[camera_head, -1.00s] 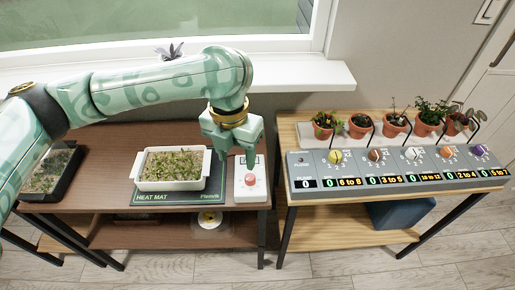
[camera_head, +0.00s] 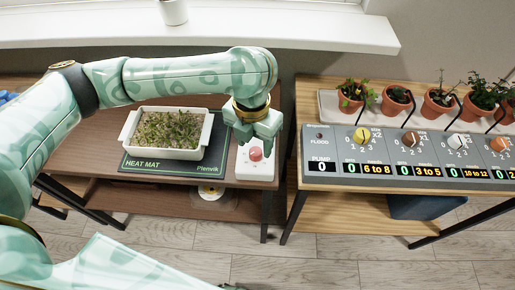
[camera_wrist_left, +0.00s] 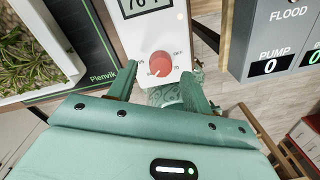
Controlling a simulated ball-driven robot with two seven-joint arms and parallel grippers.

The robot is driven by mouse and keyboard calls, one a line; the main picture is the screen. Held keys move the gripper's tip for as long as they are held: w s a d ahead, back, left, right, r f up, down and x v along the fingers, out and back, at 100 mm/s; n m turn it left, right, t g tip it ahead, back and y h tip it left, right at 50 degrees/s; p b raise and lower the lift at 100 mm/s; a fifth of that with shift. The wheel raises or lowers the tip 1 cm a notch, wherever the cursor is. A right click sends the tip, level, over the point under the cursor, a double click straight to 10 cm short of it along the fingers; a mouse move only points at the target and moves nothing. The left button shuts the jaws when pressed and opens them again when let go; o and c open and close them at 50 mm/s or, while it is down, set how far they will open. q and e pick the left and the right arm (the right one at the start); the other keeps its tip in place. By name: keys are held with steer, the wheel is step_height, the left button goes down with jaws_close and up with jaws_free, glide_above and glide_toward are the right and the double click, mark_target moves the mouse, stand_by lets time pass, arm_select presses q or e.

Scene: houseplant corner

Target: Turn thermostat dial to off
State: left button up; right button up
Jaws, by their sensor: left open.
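The thermostat is a white box (camera_head: 243,171) at the right end of the brown table, beside the heat mat (camera_head: 150,165). Its red round dial (camera_head: 256,154) also shows in the left wrist view (camera_wrist_left: 160,63), with OFF printed at its upper right. A display (camera_wrist_left: 146,6) above the dial is partly cut off. The dial's pointer is too small to read surely. My left gripper (camera_head: 257,144) is open and points down over the dial. In the left wrist view its fingers (camera_wrist_left: 160,73) stand on either side of the dial's near edge, apart from it. My right gripper is out of view.
A white tray of seedlings (camera_head: 170,135) sits on the heat mat, left of the thermostat. A grey pump panel (camera_head: 400,157) with several dials stands on the wooden table at right, in front of potted plants (camera_head: 440,100). A gap separates the tables.

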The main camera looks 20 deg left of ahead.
mark_target(255, 153)
arm_select(q)
step_height(255, 153, down, 2)
steer(key=shift+f+b, duration=0.25)
steer(key=shift+b, duration=0.15)
steer(key=c, duration=1)
steer(key=shift+r, duration=0.15)
